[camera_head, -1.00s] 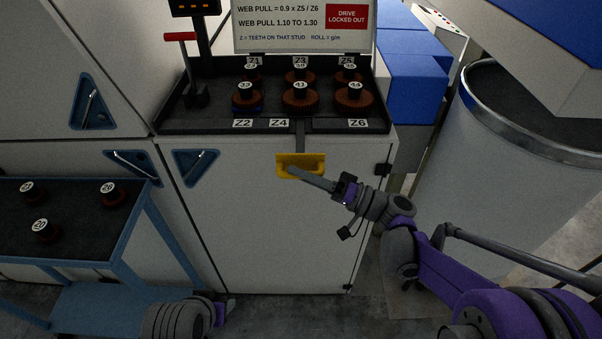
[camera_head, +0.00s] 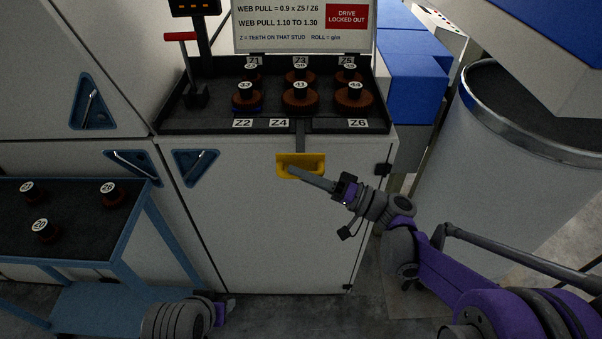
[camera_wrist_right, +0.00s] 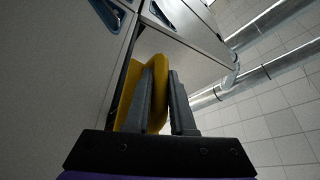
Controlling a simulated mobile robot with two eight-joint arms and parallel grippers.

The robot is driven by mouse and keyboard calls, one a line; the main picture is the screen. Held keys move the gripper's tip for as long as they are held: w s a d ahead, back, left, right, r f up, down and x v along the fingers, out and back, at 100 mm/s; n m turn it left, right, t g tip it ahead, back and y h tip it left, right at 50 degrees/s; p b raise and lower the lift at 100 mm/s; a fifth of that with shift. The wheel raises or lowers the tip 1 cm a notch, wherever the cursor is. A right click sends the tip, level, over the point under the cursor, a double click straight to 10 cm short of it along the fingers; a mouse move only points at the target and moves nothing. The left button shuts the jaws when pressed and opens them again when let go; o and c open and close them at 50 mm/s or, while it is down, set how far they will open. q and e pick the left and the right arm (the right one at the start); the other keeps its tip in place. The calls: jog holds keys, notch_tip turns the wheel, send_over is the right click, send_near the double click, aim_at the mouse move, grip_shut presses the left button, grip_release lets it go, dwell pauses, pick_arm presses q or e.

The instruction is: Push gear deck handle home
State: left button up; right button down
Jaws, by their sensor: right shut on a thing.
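The yellow gear deck handle (camera_head: 300,161) hangs at the front edge of the dark gear deck (camera_head: 205,123), on a grey strap above the white cabinet front. My right gripper (camera_head: 292,170) reaches it from the lower right, its fingers at the handle. In the right wrist view the yellow handle (camera_wrist_right: 128,82) shows beside and between the two grey fingers (camera_wrist_right: 164,92), which are shut on it. Part of the handle is hidden by the fingers. My left arm shows only at the bottom left of the head view, its fingertips unclear.
Several numbered gears stand on the deck, with a red-topped lever (camera_head: 181,37) at its left. A blue cart (camera_head: 160,230) with more gears stands left. A large grey can (camera_head: 480,170) stands right. A sign (camera_head: 300,25) reads "DRIVE LOCKED OUT".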

aim_at(300, 142)
dwell(0.4)
jog(key=w, duration=0.7)
jog(key=shift+w, duration=0.1)
jog(key=shift+r, duration=0.1)
jog(key=c, duration=1.2)
grip_release()
jog(key=shift+o, duration=0.8)
